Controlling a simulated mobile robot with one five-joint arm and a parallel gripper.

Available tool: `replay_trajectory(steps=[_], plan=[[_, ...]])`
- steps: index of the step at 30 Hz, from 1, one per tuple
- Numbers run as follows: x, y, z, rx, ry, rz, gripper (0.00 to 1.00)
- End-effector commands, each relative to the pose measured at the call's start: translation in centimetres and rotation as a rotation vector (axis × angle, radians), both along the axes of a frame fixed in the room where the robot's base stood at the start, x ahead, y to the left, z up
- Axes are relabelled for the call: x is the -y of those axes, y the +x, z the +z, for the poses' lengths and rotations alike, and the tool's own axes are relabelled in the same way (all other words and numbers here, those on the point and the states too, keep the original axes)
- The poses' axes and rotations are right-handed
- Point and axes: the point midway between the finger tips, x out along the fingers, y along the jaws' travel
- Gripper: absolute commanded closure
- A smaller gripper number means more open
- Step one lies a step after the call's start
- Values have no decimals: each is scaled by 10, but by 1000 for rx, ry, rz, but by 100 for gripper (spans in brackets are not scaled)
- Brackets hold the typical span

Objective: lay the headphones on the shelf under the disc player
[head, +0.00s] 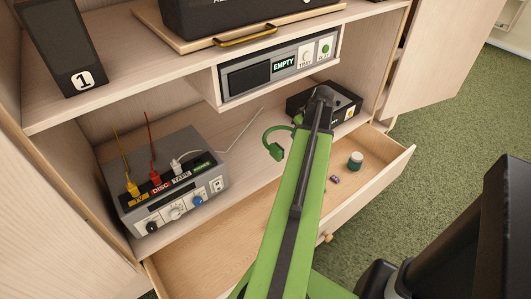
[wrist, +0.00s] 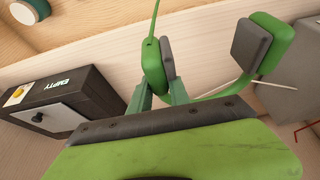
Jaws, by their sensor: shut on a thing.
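The green headphones (head: 273,151) with grey ear pads hang in front of the shelf (head: 246,160), left of my arm. In the wrist view the headphones (wrist: 268,48) show one cup at the right and the other between my gripper's fingers (wrist: 160,88). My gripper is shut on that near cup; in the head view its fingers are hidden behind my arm. The disc player (head: 280,68), with an EMPTY display and two buttons, hangs above the shelf. I cannot tell whether the headphones touch the shelf.
A grey control box (head: 170,185) with coloured plugs stands at the shelf's left. A black box (head: 345,103) stands at its right; the shelf between is mostly clear, with a pale cable. Below, an open drawer (head: 225,238) holds a green-lidded jar (head: 355,160) and a small purple item (head: 335,180).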

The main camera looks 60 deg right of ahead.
Motion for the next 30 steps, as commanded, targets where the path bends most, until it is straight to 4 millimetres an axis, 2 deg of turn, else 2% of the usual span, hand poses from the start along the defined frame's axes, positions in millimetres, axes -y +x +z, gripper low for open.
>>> replay_trajectory(steps=[6,9,13,16,21,28,30], plan=[[16,52,-39,1,0,8,100],[24,78,-54,1,0,8,100],[30,101,-66,0,0,7,100],[31,110,-69,0,0,7,100],[30,111,-70,0,0,7,100],[30,111,-108,0,0,7,100],[30,111,-112,1,0,7,100]])
